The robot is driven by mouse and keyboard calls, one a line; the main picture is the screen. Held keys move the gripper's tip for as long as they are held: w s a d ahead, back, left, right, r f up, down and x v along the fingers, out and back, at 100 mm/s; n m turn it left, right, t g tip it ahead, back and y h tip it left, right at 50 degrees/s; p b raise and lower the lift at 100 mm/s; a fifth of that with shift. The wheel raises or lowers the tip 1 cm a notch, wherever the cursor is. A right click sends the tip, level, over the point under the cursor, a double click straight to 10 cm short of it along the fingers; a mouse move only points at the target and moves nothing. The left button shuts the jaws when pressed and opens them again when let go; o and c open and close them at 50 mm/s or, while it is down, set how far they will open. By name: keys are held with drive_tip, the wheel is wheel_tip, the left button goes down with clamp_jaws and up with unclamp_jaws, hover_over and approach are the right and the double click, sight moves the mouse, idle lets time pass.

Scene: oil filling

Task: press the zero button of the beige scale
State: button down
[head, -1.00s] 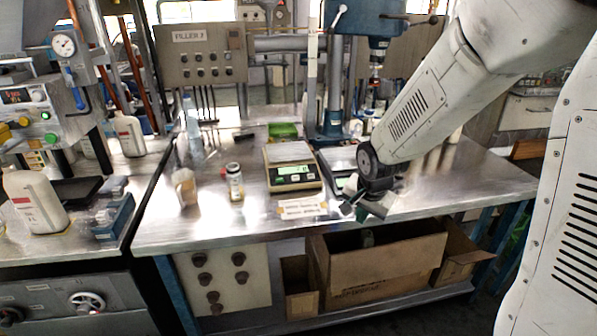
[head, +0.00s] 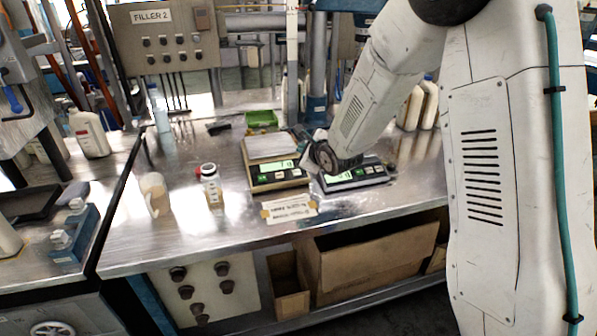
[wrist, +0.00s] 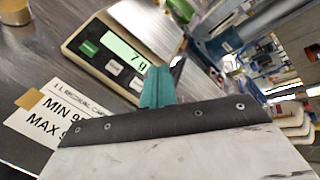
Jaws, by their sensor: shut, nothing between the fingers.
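The beige scale (head: 262,181) stands on the steel table, with a pale pan, a lit green display and small buttons on its front panel. I cannot read the button labels. My gripper (wrist: 163,80) has teal fingers, shut and empty, in front of the panel's right end; contact cannot be told.
A dark scale (head: 352,177) stands close to the right of the beige one. A taped paper label (head: 289,208) lies in front. A small bottle (head: 211,186) and a beaker (head: 154,194) stand to the left. A green tray (head: 262,118) is behind.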

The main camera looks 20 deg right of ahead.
sight(297, 172)
drive_tip(key=shift+a+f, duration=0.1)
drive_tip(key=shift+w+f, duration=0.5)
drive_tip(key=shift+f, duration=0.85)
drive_tip(key=shift+w+f, duration=0.55)
drive_tip(key=shift+f, duration=0.8)
drive_tip(key=shift+w+f, duration=0.5)
drive_tip(key=shift+f, duration=0.85)
drive_tip(key=shift+w+f, duration=0.15)
drive_tip(key=shift+f, duration=0.2)
drive_tip(key=shift+w+f, duration=0.1)
drive_tip(key=shift+f, duration=0.3)
drive_tip(key=shift+s+r, duration=0.25)
drive_tip(key=shift+r, duration=0.55)
